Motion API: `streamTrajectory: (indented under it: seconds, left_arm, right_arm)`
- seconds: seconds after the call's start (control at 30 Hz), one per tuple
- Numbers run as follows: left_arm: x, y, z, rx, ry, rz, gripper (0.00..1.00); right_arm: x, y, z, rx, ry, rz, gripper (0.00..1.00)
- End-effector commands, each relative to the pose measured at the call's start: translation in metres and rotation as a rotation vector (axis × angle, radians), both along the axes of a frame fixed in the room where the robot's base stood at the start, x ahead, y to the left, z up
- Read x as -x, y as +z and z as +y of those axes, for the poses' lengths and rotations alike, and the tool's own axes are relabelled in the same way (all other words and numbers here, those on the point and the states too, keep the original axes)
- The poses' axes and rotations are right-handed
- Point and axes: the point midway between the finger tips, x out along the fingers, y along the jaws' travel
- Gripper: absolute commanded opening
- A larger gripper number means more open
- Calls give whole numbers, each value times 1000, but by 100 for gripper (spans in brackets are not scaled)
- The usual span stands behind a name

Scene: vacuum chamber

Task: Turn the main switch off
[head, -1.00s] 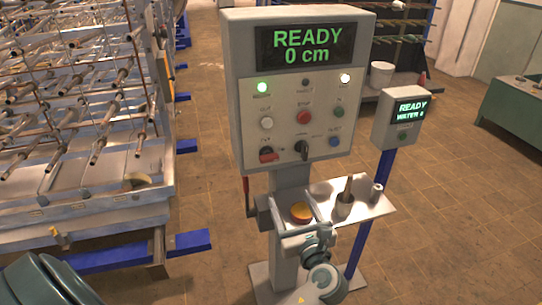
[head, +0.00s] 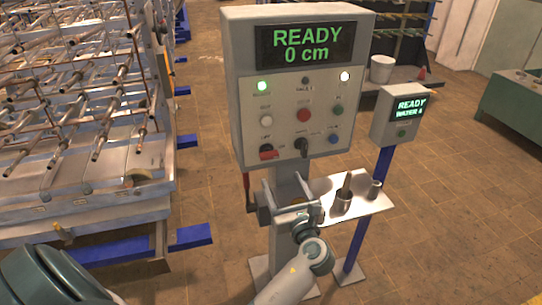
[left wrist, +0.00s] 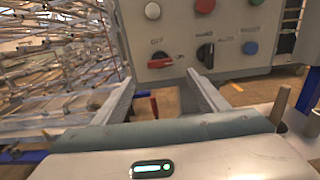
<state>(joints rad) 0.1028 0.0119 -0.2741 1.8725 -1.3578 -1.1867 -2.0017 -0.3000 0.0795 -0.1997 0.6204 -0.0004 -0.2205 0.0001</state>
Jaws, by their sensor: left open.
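The grey control box (head: 240,90) stands on a post. Its main switch (head: 268,153) is a red handle on a dark base at the lower left of the panel. In the left wrist view the red switch (left wrist: 160,61) shows just beyond the fingertips, between them, with its handle lying about level and an OFF label above left. My left gripper (head: 287,190) is open and empty, below and in front of the switch, apart from it. Its two spread fingers also show in the left wrist view (left wrist: 161,80). My right gripper is not in view.
A black selector knob (head: 301,147) sits right of the switch, with several buttons above. A smaller display box (head: 398,118) stands right. A rack of metal rods (head: 75,120) is at left.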

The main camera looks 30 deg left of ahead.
Motion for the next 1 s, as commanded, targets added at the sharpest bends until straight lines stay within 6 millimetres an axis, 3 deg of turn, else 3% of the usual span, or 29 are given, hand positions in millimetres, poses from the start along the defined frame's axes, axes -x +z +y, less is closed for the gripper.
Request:
streamTrajectory:
  seconds: [0.6,1.0]
  left_arm:
    - [-68,2,80,-1,0,2,67]
    - [-78,0,92,1,0,1,67]
  right_arm:
    - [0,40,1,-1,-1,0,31]
    - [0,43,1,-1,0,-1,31]
